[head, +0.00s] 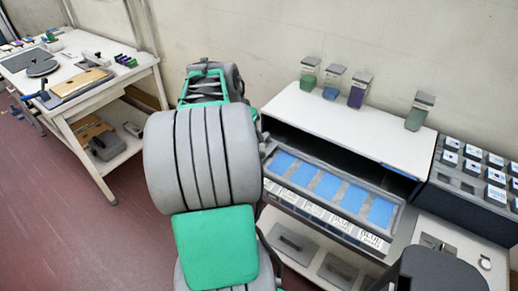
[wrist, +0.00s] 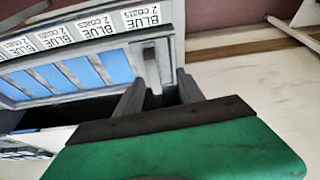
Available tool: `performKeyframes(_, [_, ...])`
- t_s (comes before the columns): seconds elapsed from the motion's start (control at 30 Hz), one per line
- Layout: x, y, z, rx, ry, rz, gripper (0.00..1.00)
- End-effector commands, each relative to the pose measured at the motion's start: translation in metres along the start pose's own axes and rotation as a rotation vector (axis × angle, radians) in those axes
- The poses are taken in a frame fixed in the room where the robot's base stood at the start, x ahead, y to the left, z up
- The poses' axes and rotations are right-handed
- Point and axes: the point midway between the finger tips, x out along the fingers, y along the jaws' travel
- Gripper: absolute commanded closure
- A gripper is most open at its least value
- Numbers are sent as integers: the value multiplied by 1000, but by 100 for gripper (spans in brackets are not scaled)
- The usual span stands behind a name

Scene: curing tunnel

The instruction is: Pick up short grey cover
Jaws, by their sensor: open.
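Two flat grey pieces with raised grips lie on the lower shelf in the head view: one at the left (head: 291,242) and one to its right (head: 337,270). They look like covers, but I cannot tell which is the short grey cover. Neither shows clearly in the wrist view. My gripper (wrist: 158,95) is open in the wrist view, its two dark fingers apart. A grey upright bar (wrist: 151,68) at the end of the blue-panelled tray shows beyond and between the fingers; I cannot tell whether they touch. In the head view my arm hides the gripper.
The tray (head: 393,226) with blue panels and "BLUE 2 coats" labels sticks out from the white cabinet (head: 345,130). Several colored containers stand on top. A dark rack (head: 459,198) is at the right. A white workbench (head: 62,109) stands at the left, with open floor before it.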

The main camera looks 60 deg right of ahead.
Motion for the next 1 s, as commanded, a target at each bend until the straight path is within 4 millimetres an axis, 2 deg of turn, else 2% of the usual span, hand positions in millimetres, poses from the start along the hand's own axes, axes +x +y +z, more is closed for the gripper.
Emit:
performKeyframes(0.03, [8,11,-11,45,2,18,55])
performKeyframes(0.1, [17,17,-17,73,6,29,55])
performKeyframes(0.37, [52,18,-21,71,4,28,55])
performKeyframes(0.53, [81,18,-24,68,6,26,55])
performKeyframes(0.8, [86,18,-23,67,8,23,55])
performKeyframes(1.0, [86,18,-23,67,8,23,72])
